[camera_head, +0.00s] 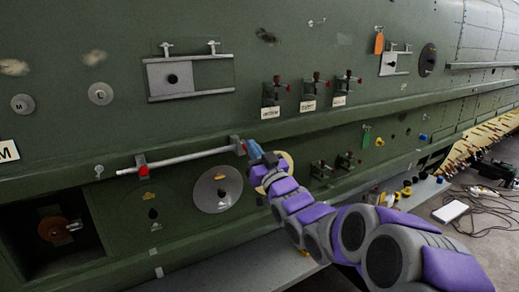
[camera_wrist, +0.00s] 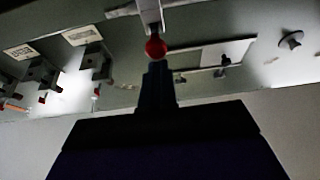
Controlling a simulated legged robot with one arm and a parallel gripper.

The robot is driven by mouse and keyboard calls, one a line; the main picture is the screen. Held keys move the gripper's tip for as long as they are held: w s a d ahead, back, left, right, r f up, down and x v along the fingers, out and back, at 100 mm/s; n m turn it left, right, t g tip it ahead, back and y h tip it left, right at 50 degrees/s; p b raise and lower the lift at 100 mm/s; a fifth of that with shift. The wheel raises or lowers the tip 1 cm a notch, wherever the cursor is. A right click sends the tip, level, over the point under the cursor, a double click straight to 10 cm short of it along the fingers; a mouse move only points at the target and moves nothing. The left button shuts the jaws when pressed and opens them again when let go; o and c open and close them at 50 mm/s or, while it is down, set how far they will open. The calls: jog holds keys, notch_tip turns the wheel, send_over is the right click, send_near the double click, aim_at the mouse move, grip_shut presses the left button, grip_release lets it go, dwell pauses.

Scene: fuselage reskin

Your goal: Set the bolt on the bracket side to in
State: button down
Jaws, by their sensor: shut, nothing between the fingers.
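A long pale rod (camera_head: 188,158) runs across the green panel between two grey brackets, with a red piece (camera_head: 143,171) below its left bracket (camera_head: 140,160). My gripper (camera_head: 252,149) is at the rod's right end, close to the right bracket (camera_head: 235,142). In the wrist view a red ball-like knob (camera_wrist: 155,47) sits at the end of a grey part, just beyond the fingertips (camera_wrist: 158,66). My gripper looks shut with nothing between the fingers; I cannot tell whether it touches the knob. I cannot tell which fitting is the named bolt, or whether it is in.
Several red-tipped latches with labels (camera_head: 308,106) are on the panel above right. A round grey disc (camera_head: 216,189) and a dark recess (camera_head: 55,233) are at lower left. Cables (camera_head: 478,212) lie on the floor at right.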

jog(key=c, duration=1.8)
grip_release()
jog(key=shift+a+f, duration=0.2)
jog(key=shift+f, duration=0.1)
